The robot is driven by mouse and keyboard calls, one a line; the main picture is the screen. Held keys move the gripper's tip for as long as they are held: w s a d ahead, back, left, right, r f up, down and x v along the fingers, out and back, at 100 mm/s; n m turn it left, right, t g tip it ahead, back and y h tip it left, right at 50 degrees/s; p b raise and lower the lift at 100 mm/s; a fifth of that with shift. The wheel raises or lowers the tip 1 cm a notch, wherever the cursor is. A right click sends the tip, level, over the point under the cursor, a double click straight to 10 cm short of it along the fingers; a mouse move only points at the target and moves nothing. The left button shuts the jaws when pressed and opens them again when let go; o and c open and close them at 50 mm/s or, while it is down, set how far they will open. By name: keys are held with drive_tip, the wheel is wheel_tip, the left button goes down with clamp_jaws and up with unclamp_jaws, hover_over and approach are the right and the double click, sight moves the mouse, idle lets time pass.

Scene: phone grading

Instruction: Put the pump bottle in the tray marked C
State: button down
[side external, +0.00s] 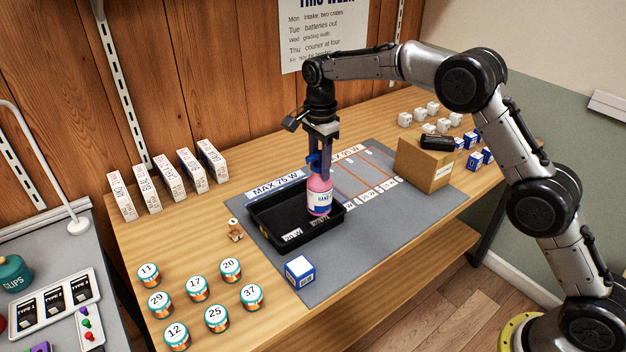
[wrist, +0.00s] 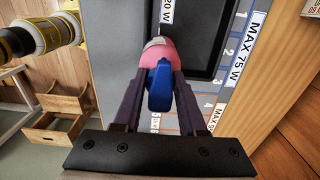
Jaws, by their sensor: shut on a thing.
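The pump bottle (side external: 319,198) is pink with a white label and a blue pump head; it stands upright in my gripper (side external: 321,165). My gripper is shut on it near its top, pointing down. In the wrist view the pink bottle (wrist: 172,52) and blue pump sit between the two fingers (wrist: 160,82). The bottle is over the right part of a black tray (side external: 268,222); I cannot tell whether its base touches the tray floor. The tray's front carries small white labels; one reads like "20 W", and no letter C is readable.
The tray lies on a grey mat (side external: 345,255) with orange lines and "MAX 75 W" strips. A blue-white box (side external: 299,271) stands in front, a cardboard box (side external: 425,163) to the right. Several lidded jars (side external: 217,318) stand front left, upright cartons (side external: 160,180) behind them.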

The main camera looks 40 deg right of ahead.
sight(313, 180)
drive_tip(key=shift+w+a+f, duration=0.1)
drive_tip(key=shift+w+f, duration=0.9)
drive_tip(key=shift+f, duration=0.1)
drive_tip(key=shift+w+f, duration=0.1)
drive_tip(key=shift+f, duration=1.55)
drive_tip(key=shift+c, duration=2.3)
unclamp_jaws()
drive_tip(key=shift+f, duration=0.15)
